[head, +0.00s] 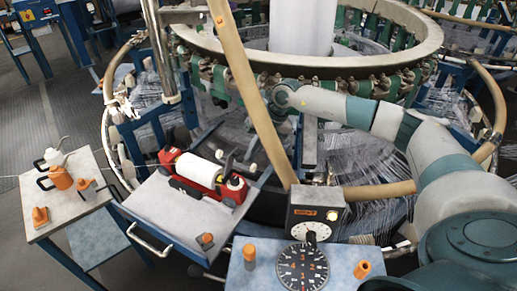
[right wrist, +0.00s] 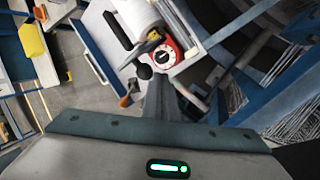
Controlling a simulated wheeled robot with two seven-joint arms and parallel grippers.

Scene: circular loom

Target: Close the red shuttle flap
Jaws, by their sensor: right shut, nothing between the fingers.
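The red shuttle (head: 192,188) lies on a grey-topped cart, with a white roll (head: 198,170) along its middle. Its right end carries a round white dial, and this red end shows in the right wrist view (right wrist: 165,55) with part of the white roll (right wrist: 135,18). I cannot clearly make out the flap or its angle. My right gripper is shut and empty; its narrow dark fingers (right wrist: 158,88) point at the shuttle's dial end. A dark round knob (right wrist: 144,72) shows close to the fingertips; I cannot tell if they touch. My left gripper is not in view.
The grey cart top (head: 165,208) has bare room in front of the shuttle. A tan hoop (head: 245,85) crosses before the loom ring (head: 300,65). A black box (head: 315,212) and a dial (head: 302,267) stand at front. A side table (head: 65,205) holds bottles at left.

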